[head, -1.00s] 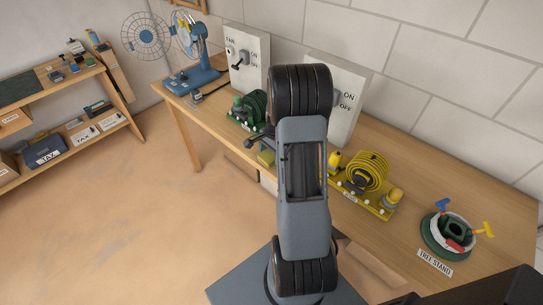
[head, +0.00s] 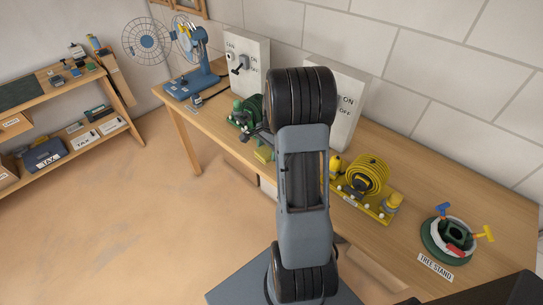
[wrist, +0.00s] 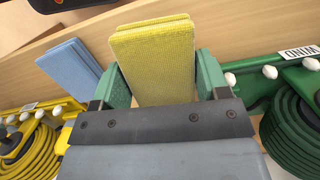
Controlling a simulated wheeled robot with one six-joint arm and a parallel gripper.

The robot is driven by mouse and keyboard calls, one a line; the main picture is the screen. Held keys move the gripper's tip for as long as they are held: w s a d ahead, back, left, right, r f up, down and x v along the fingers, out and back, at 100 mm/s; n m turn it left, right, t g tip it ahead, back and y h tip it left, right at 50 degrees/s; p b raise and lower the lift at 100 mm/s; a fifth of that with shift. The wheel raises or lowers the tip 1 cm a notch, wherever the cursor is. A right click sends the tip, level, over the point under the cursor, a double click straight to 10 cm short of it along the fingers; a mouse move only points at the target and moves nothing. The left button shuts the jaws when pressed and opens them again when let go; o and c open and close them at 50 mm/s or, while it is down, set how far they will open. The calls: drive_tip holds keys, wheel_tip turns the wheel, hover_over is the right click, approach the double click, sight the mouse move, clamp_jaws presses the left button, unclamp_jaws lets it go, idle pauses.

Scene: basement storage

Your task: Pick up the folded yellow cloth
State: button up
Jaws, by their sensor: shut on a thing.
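The folded yellow cloth (wrist: 153,52) stands on edge between the two green fingers of my gripper (wrist: 163,78) in the wrist view. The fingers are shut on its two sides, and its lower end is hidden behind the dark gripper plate. In the head view the yellow cloth (head: 263,155) shows as a small block at the front edge of the long bench, below my gripper (head: 259,138). My arm hides part of that area. Whether the cloth touches the bench is hard to tell.
A folded blue cloth (wrist: 70,67) is close beside the yellow one. A green hose reel (wrist: 292,125) and a yellow hose reel (wrist: 30,145) flank my gripper. Switch panels (head: 247,65), a fan (head: 193,55) and a tree stand (head: 447,236) stand on the bench (head: 400,150). Open floor lies left.

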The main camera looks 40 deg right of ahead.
drive_tip(key=w+a+r, duration=0.8)
drive_tip(key=w, duration=0.2)
drive_tip(key=shift+a+r, duration=0.2)
drive_tip(key=shift+r, duration=0.15)
drive_tip(key=shift+w, duration=0.1)
